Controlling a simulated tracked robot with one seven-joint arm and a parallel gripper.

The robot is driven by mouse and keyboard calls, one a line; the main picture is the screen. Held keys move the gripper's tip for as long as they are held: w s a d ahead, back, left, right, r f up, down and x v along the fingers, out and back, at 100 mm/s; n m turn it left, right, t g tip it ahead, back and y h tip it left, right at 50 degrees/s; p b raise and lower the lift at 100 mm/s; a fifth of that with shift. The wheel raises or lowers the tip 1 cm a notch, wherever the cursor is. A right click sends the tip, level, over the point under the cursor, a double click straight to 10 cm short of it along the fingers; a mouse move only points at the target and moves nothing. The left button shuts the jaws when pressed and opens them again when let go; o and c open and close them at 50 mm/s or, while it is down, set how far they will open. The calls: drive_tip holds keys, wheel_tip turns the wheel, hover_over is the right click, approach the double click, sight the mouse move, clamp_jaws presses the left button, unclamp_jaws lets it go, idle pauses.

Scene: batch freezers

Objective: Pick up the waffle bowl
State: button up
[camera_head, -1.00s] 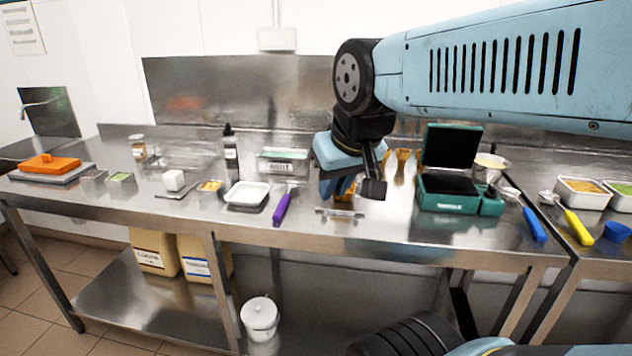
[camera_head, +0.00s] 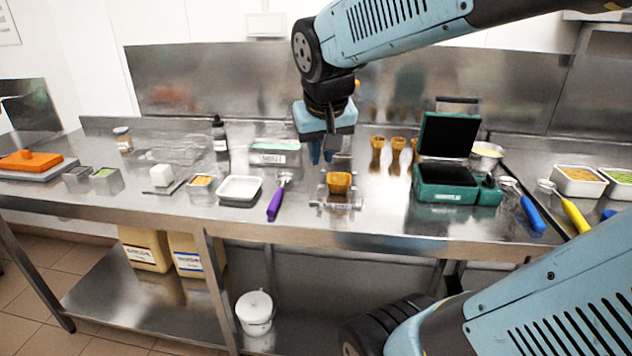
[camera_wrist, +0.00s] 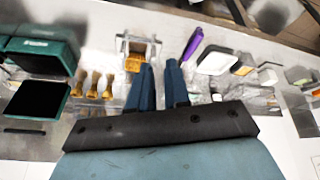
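The waffle bowl (camera_head: 339,182) is a small golden-brown cup on a small clear or metallic stand (camera_head: 345,203) near the front edge of the steel table. In the wrist view the bowl (camera_wrist: 133,63) lies just left of and beyond my fingertips. My gripper (camera_head: 321,161) hangs fingers-down behind the bowl and slightly left of it, apart from it. In the wrist view my gripper (camera_wrist: 160,66) has a gap between its two blue fingers, and nothing is held there.
Several waffle cones (camera_head: 398,144) stand behind and right of the bowl. A purple-handled scoop (camera_head: 275,205) and a white tray (camera_head: 240,189) lie to the left. Bare table surrounds the stand.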

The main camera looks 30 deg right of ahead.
drive_tip(key=w+d+f+m+g+h, duration=0.15)
drive_tip(key=w+d, duration=0.25)
drive_tip(key=w, duration=0.5)
drive_tip(key=m+h, duration=0.2)
drive_tip(key=m, duration=0.1)
approach(328, 177)
drive_tip(key=shift+g, duration=0.45)
drive_tip(key=f, duration=0.1)
drive_tip(key=w+d+f, duration=0.1)
drive_tip(key=w+f, duration=0.1)
drive_tip(key=f, duration=0.1)
drive_tip(key=shift+d, duration=0.4)
drive_tip(key=shift+x, duration=2.9)
drive_tip(key=shift+s, duration=0.15)
drive_tip(key=shift+c, duration=0.3)
clamp_jaws()
